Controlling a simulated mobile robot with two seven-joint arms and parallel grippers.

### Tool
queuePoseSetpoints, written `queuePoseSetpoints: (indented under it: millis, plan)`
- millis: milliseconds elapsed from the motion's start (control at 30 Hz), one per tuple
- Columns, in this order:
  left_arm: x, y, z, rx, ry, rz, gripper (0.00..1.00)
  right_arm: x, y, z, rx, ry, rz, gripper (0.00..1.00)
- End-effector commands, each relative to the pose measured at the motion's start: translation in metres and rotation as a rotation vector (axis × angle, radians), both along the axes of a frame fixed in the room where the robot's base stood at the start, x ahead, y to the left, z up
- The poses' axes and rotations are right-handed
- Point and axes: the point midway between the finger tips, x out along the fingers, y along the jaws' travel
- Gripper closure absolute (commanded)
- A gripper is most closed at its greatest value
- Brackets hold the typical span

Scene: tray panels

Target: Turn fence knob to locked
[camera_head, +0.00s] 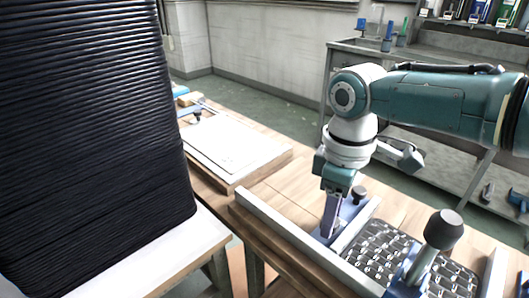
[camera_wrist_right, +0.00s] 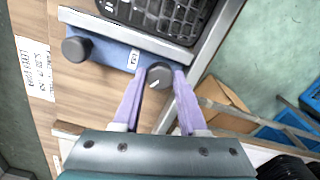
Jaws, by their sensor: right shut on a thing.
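The fence knob (camera_wrist_right: 158,76) is a dark round knob with a short white mark, on a blue bracket (camera_wrist_right: 110,52) along a metal fence rail. My right gripper (camera_wrist_right: 160,82) is shut on it, with one purple finger on each side. In the head view my right gripper (camera_head: 331,232) points down at the blue bracket and hides the gripped knob. A second dark knob (camera_wrist_right: 75,49) stands free at the other end of the bracket; it also shows in the head view (camera_head: 358,194). A small white label (camera_wrist_right: 133,59) sits between the knobs, too small to read. My left gripper is out of view.
A black gridded tray panel (camera_head: 375,255) lies beside the rail. A tall dark-handled lever (camera_head: 443,230) rises near it. A large black stack (camera_head: 90,140) fills the left. A white board (camera_head: 225,150) lies on the bench behind. Printed paper (camera_wrist_right: 35,68) lies on the wood.

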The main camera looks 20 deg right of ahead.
Motion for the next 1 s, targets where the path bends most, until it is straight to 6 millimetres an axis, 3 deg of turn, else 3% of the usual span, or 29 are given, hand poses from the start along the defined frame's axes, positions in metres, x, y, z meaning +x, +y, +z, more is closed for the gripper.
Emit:
queuePoseSetpoints:
  millis: [400, 1000]
  plan:
    - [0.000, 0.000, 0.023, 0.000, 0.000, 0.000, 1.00, 0.000, 0.002, 0.002, 0.003, 0.001, -0.397, 1.00]
    - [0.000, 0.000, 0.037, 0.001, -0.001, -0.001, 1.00, 0.001, 0.001, 0.001, 0.002, 0.001, -0.906, 1.00]
